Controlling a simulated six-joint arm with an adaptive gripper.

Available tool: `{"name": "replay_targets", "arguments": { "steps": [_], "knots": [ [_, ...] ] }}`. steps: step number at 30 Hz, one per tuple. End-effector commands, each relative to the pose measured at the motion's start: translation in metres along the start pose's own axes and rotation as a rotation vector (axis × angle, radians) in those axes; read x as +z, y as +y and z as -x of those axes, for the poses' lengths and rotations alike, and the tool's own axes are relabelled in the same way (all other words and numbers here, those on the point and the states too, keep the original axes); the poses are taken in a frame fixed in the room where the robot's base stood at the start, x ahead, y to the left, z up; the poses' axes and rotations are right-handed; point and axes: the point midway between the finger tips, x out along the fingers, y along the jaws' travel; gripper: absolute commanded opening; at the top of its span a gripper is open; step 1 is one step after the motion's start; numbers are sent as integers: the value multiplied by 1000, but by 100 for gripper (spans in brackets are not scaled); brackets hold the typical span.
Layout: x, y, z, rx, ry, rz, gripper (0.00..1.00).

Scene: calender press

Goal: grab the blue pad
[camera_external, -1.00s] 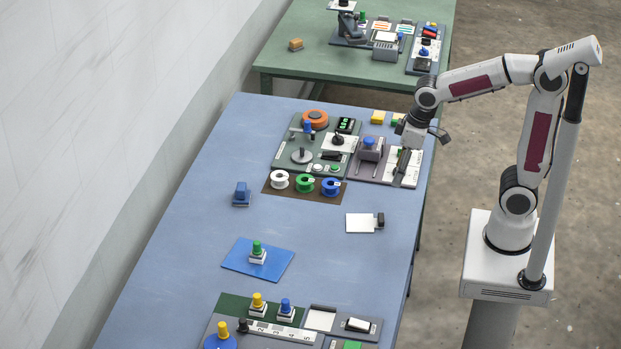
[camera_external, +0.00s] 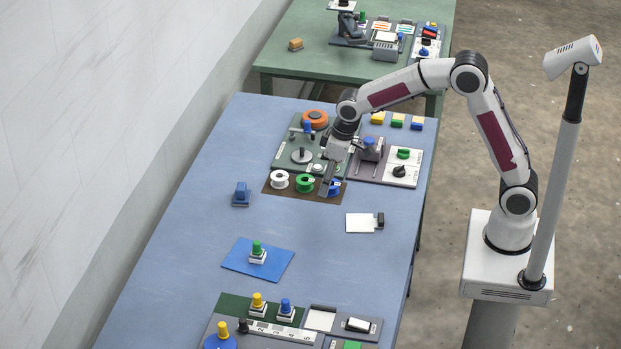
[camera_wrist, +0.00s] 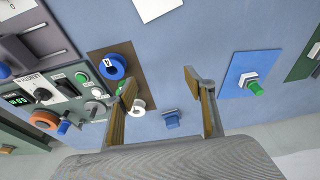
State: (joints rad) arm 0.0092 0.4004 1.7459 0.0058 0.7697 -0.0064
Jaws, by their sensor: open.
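A small blue block with a raised part (camera_external: 241,194) sits alone on the blue-grey table, left of the spool mat. In the wrist view the blue block (camera_wrist: 171,119) shows between my fingers, further off. A flat blue sheet (camera_external: 240,258) lies nearer the front, with a green-topped knob piece (camera_external: 257,253) on it. I cannot tell for certain which of these is the blue pad. My gripper (camera_external: 327,187) is open and empty, above the spool area and right of the blue block. In the wrist view its fingers (camera_wrist: 160,79) stand wide apart.
White (camera_external: 279,181), green (camera_external: 304,184) and blue (camera_external: 331,186) spools sit on a brown mat below my gripper. A control panel (camera_external: 290,158) lies behind. A white plate (camera_external: 360,223) lies right. Table between the mat and blue block is clear.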

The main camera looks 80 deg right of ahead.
Motion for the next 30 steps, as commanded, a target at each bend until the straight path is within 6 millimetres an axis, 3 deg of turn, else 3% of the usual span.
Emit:
{"name": "replay_targets", "arguments": {
  "steps": [12,18,23,30],
  "knots": [
    [-82,1,-70,-1,67,0,54],
    [-129,2,-95,-1,137,1,54],
    [-167,2,-95,-1,216,3,54],
    [-212,2,-65,0,336,5,54]
  ]
}}
